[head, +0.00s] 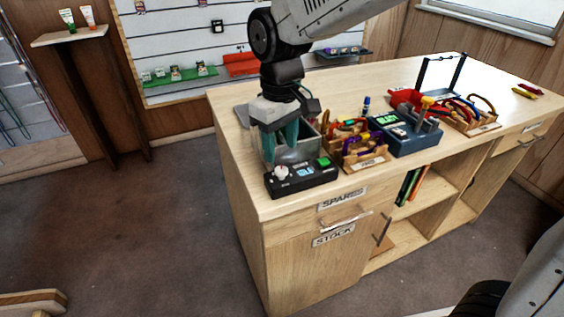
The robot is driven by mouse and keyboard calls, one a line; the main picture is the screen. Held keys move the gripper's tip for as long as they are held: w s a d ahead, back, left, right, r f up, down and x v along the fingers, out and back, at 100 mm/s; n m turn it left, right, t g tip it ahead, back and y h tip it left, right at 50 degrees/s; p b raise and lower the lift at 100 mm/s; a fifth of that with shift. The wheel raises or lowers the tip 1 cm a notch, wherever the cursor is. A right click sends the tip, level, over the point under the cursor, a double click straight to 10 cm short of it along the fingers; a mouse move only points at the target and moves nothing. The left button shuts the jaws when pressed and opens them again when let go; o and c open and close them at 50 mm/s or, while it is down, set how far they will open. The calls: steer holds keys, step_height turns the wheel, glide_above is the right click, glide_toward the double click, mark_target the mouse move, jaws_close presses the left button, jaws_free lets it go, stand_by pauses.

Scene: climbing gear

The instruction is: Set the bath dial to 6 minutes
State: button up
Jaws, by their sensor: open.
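The bath dial is a pale round knob (281,172) on the left part of a black control box (303,183) at the bench's front left corner. The box also has a green button (324,162) on its right. The dial's marks and setting are too small to read. A grey, see-through bath tank (302,153) stands behind the box. My gripper (280,152) points down over the tank's left part, just above and behind the dial. Its teal fingers are open. They hide part of the tank, and I cannot tell exactly how far they are from the dial.
A wooden sorter (366,164) with colourful gear stands right of the tank. A blue-grey device (412,138) with a lever is beside it. A black frame (439,72) and more gear stand farther right. Clear bench top (236,142) lies left of the control box.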

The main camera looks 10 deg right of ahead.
mark_target(282, 169)
step_height(282, 169, down, 6)
steer(key=shift+r, duration=0.2)
